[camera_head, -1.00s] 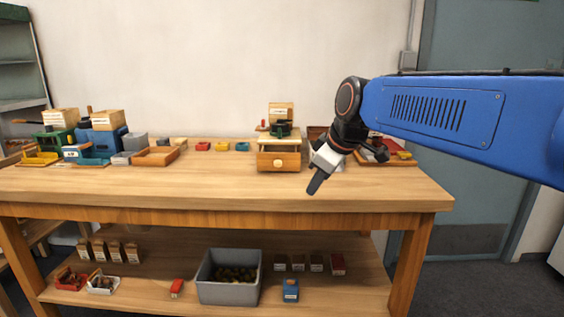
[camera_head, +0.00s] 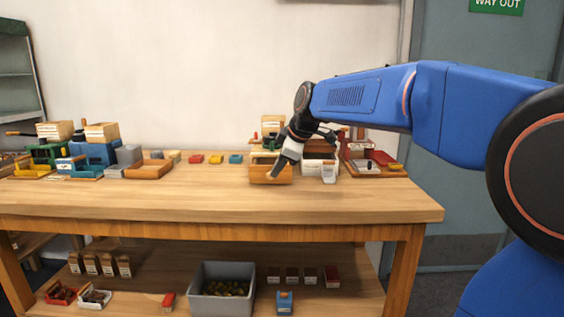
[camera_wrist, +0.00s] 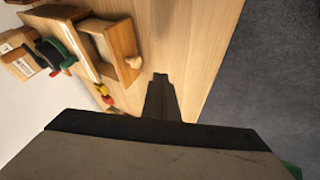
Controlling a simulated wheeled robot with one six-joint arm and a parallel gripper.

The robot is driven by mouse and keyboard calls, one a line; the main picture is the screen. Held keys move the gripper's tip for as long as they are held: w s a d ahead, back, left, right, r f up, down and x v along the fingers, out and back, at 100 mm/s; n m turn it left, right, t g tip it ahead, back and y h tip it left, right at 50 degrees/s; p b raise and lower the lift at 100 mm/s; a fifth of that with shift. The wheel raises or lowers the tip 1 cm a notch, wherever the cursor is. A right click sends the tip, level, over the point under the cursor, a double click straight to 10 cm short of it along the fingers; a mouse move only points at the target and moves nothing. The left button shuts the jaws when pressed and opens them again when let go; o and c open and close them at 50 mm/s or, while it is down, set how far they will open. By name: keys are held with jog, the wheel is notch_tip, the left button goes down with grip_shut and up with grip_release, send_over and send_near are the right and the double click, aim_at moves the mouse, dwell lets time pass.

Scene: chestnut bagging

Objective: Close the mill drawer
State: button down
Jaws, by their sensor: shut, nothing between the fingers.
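The wooden mill (camera_head: 255,153) stands on the bench, partly hidden behind my gripper in the head view. Its drawer (camera_head: 257,174) faces the front of the bench. In the wrist view the mill's drawer (camera_wrist: 124,40) is pulled out, with its hollow inside showing and a round wooden knob (camera_wrist: 135,62) on its front. My gripper (camera_head: 272,177) is shut and empty, pointing down just in front of the drawer. In the wrist view my fingertips (camera_wrist: 160,77) are beside the knob, with a small gap of bench top between them.
A white box (camera_head: 319,168) and a tray with red items (camera_head: 376,172) stand right of the mill. A wooden tray (camera_head: 148,170) and blue and green machines (camera_head: 93,152) are at the left. The front bench top (camera_head: 200,203) is clear.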

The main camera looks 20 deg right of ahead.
aim_at(271, 169)
jog(key=x, duration=0.3)
jog(key=shift+w+f, duration=0.1)
jog(key=shift+f, duration=0.1)
jog(key=w, duration=0.3)
jog(key=shift+d+f, duration=0.25)
jog(key=shift+f, duration=0.05)
jog(key=shift+w+d, duration=0.2)
jog(key=shift+w, duration=0.35)
jog(key=w+d, duration=0.1)
jog(key=w, duration=0.2)
jog(key=w+d, duration=0.1)
jog(key=w, duration=0.3)
jog(key=w+d, duration=0.1)
jog(key=w, duration=0.2)
jog(key=shift+w+d, duration=0.15)
jog(key=shift+w+d+r, duration=0.1)
jog(key=shift+w, duration=0.1)
